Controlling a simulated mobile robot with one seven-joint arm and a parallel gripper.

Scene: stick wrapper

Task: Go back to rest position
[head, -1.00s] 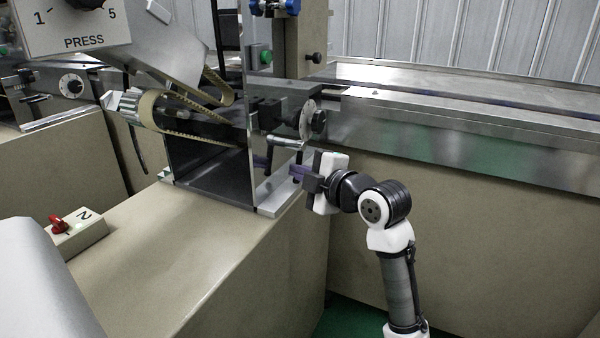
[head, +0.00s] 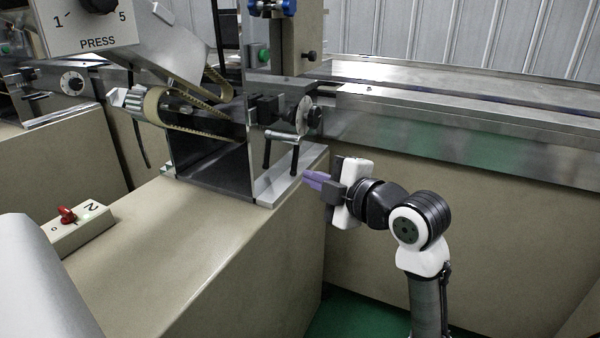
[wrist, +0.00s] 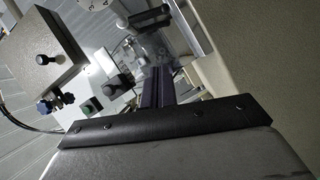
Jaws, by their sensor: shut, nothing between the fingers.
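My gripper (head: 315,180) is in the middle of the head view, with its purple fingers pointing left. The fingers are shut and empty. They are just right of the wrapper's black crank handle (head: 282,150) and metal bracket (head: 290,178), with a gap between them and the handle. In the wrist view, the gripper (wrist: 158,75) shows its dark fingers close together, with machine parts beyond them.
The beige machine base (head: 230,240) fills the lower middle. A box with a red switch (head: 68,215) sits at left, and a PRESS dial panel (head: 90,25) at upper left. A metal conveyor (head: 470,140) runs along the right. Green floor (head: 350,320) shows below.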

